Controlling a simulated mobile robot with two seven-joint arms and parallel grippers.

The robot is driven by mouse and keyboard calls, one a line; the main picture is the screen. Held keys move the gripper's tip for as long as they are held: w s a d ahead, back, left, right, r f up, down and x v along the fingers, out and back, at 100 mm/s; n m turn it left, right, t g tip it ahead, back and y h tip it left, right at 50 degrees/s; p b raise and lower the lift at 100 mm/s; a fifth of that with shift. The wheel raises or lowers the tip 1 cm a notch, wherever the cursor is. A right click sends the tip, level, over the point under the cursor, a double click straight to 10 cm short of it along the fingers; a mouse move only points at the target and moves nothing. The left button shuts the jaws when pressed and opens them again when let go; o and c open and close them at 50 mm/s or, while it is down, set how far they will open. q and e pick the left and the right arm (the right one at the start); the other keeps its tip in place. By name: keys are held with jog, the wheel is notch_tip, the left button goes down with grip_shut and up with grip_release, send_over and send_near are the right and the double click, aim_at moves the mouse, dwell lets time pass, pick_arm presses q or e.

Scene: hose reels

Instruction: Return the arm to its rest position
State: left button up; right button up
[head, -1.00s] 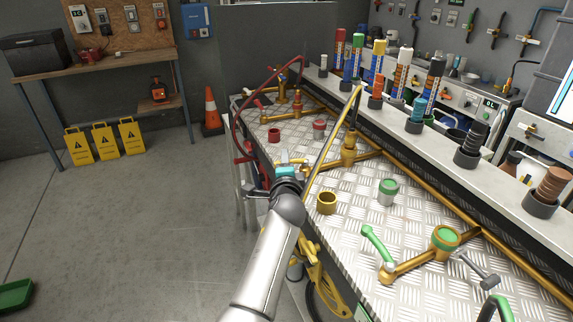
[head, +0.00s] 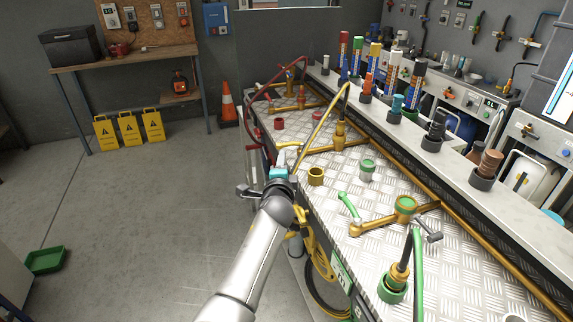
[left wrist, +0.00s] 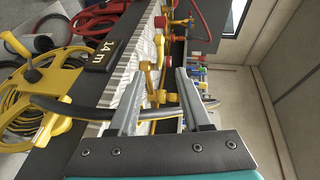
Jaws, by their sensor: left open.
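My left arm comes in from the bottom of the head view. Its gripper (head: 287,153) is beside the left edge of the metal-topped bench (head: 335,190). Behind the fingers are the bench edge and yellow pipe fittings. I cannot tell how far the fingers are from the bench. My right gripper is not in view.
Brass pipes and a green-handled valve (head: 348,207) stand on the bench. Yellow signs (head: 129,127), an orange cone (head: 228,104) and a green tray (head: 46,260) are on the floor. Open floor lies left of my arm.

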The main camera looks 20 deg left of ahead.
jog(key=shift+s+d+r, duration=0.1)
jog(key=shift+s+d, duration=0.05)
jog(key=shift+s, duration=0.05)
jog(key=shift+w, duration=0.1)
